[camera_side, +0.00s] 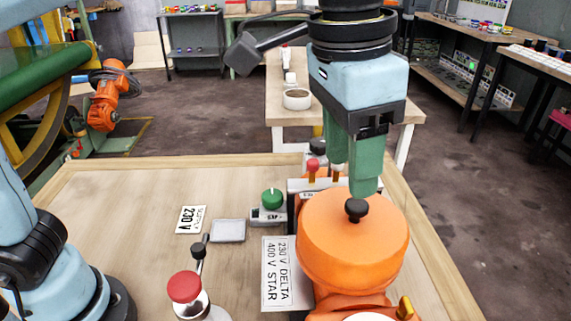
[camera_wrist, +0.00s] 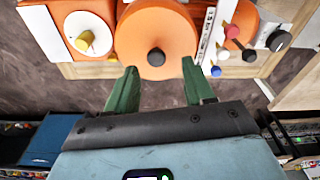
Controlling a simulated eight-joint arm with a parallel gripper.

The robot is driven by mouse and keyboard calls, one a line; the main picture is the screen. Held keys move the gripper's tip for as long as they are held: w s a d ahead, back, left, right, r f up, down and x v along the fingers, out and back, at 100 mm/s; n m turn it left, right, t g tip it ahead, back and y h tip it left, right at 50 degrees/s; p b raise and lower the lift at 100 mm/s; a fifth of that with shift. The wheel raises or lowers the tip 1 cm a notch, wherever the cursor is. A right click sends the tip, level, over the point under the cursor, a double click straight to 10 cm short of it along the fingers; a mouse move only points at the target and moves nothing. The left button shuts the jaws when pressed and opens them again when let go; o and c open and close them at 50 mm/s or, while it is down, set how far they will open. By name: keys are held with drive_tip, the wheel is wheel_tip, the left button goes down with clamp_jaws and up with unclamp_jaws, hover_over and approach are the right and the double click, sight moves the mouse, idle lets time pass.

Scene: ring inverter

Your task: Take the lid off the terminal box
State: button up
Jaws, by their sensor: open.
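The lid (camera_side: 330,240) is a round orange cap with a black knob (camera_side: 356,210) on top. It sits on the orange terminal box at the right of the table. In the wrist view the lid (camera_wrist: 140,30) is at top centre, with its knob (camera_wrist: 156,57) in the middle. My gripper (camera_side: 352,180) is open and empty, its green fingers pointing down by the far side of the lid. In the wrist view my gripper (camera_wrist: 159,68) has its fingertips spread to either side below the knob. I see no contact with the knob.
A label plate reading 230 V DELTA, 400 V STAR (camera_side: 287,272) is left of the lid. A green button (camera_side: 272,198) and a red button (camera_side: 185,286) stand farther left. The table's left part is mostly clear.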

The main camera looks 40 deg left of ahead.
sight(356, 204)
drive_tip(key=shift+w+d+f, duration=0.1)
drive_tip(key=shift+d+f, duration=0.1)
drive_tip(key=shift+f, duration=0.75)
drive_tip(key=shift+w+d+f, duration=0.1)
drive_tip(key=shift+d+f, duration=0.1)
drive_tip(key=shift+f, duration=0.75)
drive_tip(key=shift+w+d+f, duration=0.1)
drive_tip(key=shift+d+f, duration=0.1)
drive_tip(key=shift+f, duration=0.75)
clamp_jaws()
